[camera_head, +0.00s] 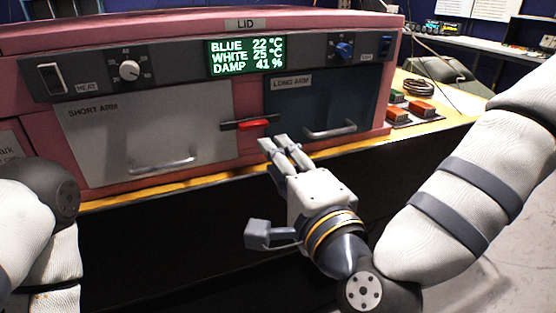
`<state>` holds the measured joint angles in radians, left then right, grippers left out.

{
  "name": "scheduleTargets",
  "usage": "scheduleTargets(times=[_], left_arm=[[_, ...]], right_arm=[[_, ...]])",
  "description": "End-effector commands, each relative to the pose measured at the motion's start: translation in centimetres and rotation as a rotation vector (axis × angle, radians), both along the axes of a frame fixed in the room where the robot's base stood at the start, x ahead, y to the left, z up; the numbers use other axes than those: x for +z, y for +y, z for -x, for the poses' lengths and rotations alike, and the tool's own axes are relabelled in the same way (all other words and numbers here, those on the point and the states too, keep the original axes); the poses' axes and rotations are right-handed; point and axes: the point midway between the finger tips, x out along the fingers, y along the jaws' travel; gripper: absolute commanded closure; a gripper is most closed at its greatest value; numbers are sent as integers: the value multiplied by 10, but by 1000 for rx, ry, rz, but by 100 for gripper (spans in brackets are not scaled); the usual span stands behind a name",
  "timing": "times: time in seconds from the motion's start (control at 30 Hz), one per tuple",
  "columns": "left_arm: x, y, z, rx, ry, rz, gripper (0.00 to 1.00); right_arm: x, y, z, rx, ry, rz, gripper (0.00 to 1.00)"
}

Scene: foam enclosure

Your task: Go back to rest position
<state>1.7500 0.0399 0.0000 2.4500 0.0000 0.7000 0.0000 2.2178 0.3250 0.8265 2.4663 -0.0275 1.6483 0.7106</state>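My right gripper (274,142) reaches from the right toward the pink enclosure's front. Its two fingers lie close together with only a thin gap and nothing visible between them. In the picture the fingertips are just below the red latch (254,125), left of the long arm door's handle; I cannot tell if they touch the front. My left arm (38,215) is bent at the lower left edge, and its gripper is out of view.
The enclosure (180,22) has a grey short arm door (150,125) and a dark blue long arm door (345,97), both appearing closed. Its display (246,55) is lit. Floor shows at lower right.

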Motion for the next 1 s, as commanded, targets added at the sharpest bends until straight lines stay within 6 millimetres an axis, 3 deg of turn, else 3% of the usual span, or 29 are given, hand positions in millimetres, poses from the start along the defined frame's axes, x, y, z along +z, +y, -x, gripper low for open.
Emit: scheduleTargets(times=[0.23, 0.27, 0.37, 0.5, 0.6, 0.7, 0.83, 0.9, 1.0], left_arm=[[0, 0, 0, 0, 0, 0, 70], [0, 0, 0, 0, 0, 0, 70], [0, 0, 0, 0, 0, 0, 70], [0, 0, 0, 0, 1, 0, 70], [0, 0, 0, 0, 1, 0, 70], [0, 0, 0, 0, 0, 0, 70], [0, 0, 0, 0, 0, 0, 70], [0, 0, 0, 0, 0, 0, 70], [0, 0, 0, 0, 0, 0, 70]], right_arm=[[-8, 0, 0, 7, 16, 22, 70], [-18, 1, 2, 16, 35, 48, 70], [-85, 0, 15, 84, 163, 229, 70], [-212, -22, 71, 273, 422, 584, 70], [-286, -55, 130, 443, 608, 810, 70], [-339, -98, 198, 635, 788, 1003, 70], [-372, -152, 273, 861, 974, 1170, 70], [-377, -172, 300, 948, 1040, 1219, 70], [-379, -189, 320, 1016, 1092, 1254, 70]])
